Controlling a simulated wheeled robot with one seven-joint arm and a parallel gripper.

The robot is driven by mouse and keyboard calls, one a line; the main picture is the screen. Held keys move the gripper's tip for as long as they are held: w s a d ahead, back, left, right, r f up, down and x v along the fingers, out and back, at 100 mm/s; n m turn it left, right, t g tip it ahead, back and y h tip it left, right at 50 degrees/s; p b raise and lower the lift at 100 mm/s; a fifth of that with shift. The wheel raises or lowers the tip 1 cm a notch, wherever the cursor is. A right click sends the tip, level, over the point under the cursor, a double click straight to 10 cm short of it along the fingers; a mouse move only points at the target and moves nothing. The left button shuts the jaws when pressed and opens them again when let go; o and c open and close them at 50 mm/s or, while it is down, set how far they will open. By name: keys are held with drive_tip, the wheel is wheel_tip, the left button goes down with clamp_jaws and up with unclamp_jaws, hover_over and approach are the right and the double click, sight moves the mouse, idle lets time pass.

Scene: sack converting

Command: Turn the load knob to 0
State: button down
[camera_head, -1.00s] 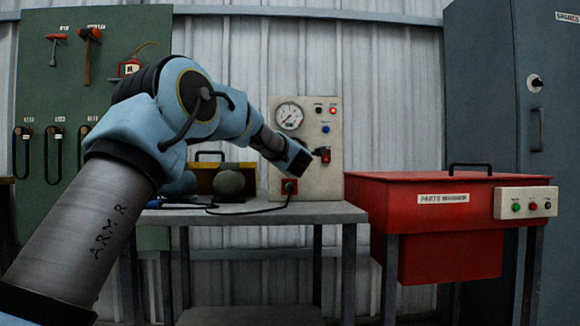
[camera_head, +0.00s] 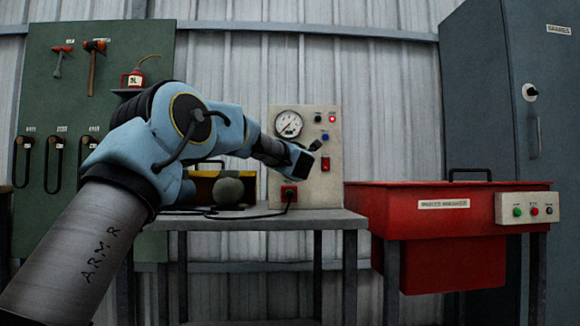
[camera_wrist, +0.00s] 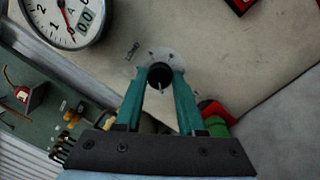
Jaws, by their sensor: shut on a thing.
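The load knob (camera_wrist: 159,73) is a small dark round knob on a pale dial plate, with a short light mark at its lower edge in the wrist view. A partly readable label (camera_wrist: 132,50) is beside it. My gripper (camera_wrist: 161,80) has its two teal fingers closed on either side of the knob. In the head view my gripper (camera_head: 316,146) is at the front of the beige panel (camera_head: 276,165), and the knob is hidden behind it. The 0 mark cannot be read.
A round gauge (camera_head: 288,124) is above left of my gripper. A red switch (camera_head: 325,164) and a red socket with a green plug (camera_wrist: 214,118) are close by. The panel stands on a grey bench (camera_head: 340,217). A red parts washer (camera_head: 445,240) is to the right.

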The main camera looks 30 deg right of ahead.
drive_tip(key=c, duration=0.5)
unclamp_jaws()
drive_tip(key=shift+s, duration=0.1)
drive_tip(key=v, duration=1)
drive_tip(key=shift+s+a, duration=0.2)
drive_tip(key=shift+s, duration=0.05)
